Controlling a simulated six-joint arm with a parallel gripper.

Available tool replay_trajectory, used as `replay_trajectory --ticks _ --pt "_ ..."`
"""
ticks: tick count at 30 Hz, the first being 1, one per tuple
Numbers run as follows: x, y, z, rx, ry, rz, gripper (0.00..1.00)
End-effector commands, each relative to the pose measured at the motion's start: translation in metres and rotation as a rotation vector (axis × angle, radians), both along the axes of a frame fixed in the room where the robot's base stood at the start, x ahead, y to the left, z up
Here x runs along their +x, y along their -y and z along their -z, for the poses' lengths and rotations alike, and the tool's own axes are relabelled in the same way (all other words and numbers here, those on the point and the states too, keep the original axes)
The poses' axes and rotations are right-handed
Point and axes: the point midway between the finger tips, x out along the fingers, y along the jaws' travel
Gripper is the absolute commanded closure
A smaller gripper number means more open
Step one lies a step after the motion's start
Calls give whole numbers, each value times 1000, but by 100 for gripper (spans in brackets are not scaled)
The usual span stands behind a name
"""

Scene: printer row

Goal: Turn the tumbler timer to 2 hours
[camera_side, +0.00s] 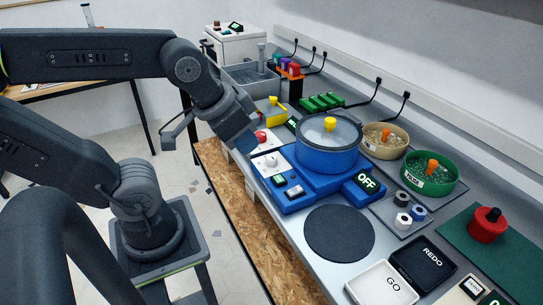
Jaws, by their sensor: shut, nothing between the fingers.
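A blue round machine (325,160) with a clear lid and a yellow knob (330,124) stands mid-bench; I take it for the tumbler. Its blue base has a display (366,182) reading OFF. At its left is a white panel with a pale round dial (270,161), perhaps the timer; its markings are too small to read. A second white panel with a red knob (261,137) is just behind it. My gripper (243,142) is shut and empty, pointing down close to the left of the red knob. Its fingertips are dark, and contact with anything cannot be told.
A beige bowl (385,139) and green bowl (430,173) stand right of the machine. A dark round pad (339,233), GO plate (384,287) and REDO plate (430,263) lie nearer. A red knobbed pot (487,226) sits at right. Cables run along the back wall.

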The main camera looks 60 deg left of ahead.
Motion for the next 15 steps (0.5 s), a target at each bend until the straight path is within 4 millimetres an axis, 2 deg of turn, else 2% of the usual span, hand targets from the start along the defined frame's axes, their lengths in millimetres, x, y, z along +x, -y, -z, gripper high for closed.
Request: replay_trajectory --ticks 1,4,7,11,15 --pt "0 0 0 0 0 0 97" --pt "4 -3 0 -12 -10 -35 88" --pt "18 -12 0 -57 -47 -161 78" --pt "51 -38 5 -161 -126 -475 66" --pt "88 -81 20 -283 -206 -890 52"
